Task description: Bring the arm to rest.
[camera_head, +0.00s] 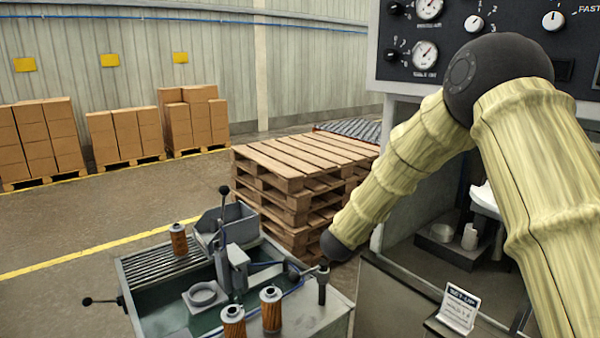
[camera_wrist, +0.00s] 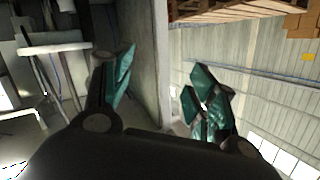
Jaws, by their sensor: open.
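My arm comes down from the upper right in the head view, past a dark joint, and ends at a dark rounded part near the bench's right end. My gripper cannot be made out in the head view. In the wrist view my gripper (camera_wrist: 162,88) is open, with its teal-padded fingers spread and nothing between them. Three orange-brown filter cartridges are on the bench: one at the back left (camera_head: 179,241) by the slatted rack, and two at the front (camera_head: 233,321) and (camera_head: 271,309). All stand upright, apart from my arm.
The grey bench (camera_head: 318,318) carries a ring holder (camera_head: 204,295), a lever fixture (camera_head: 237,268) and a grey bin (camera_head: 240,222). Stacked pallets (camera_head: 300,160) stand behind it. A gauge panel (camera_head: 465,40) and a set-up sign (camera_head: 459,308) are at the right. Open floor lies left.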

